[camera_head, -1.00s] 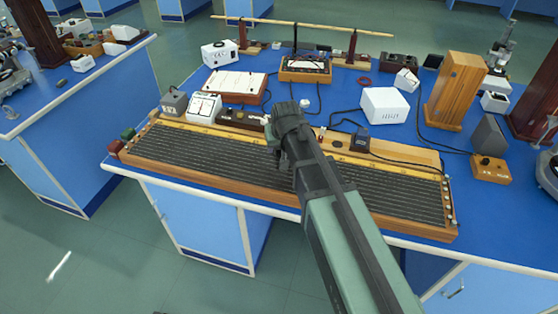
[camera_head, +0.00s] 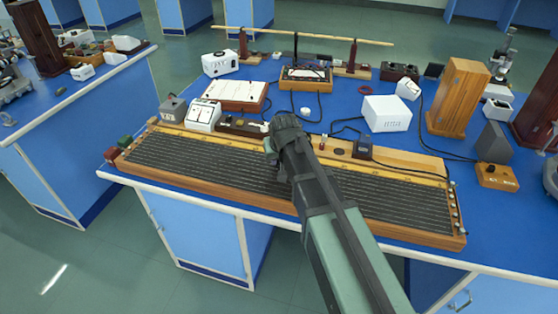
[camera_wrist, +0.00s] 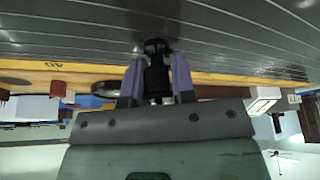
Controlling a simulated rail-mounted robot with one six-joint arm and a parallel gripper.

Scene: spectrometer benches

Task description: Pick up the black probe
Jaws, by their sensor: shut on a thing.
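The black probe (camera_wrist: 155,72) is in the wrist view, upright between the two purple fingers of my gripper (camera_wrist: 157,85). My gripper is shut on it. The probe's far end is at or close to the dark slotted surface of the long wooden board (camera_head: 160,172); I cannot tell if it touches. In the head view my wrist covers the gripper and the probe, above the middle of the board.
Dark cables lie on the blue bench top. The bench's front edge runs close before the board.

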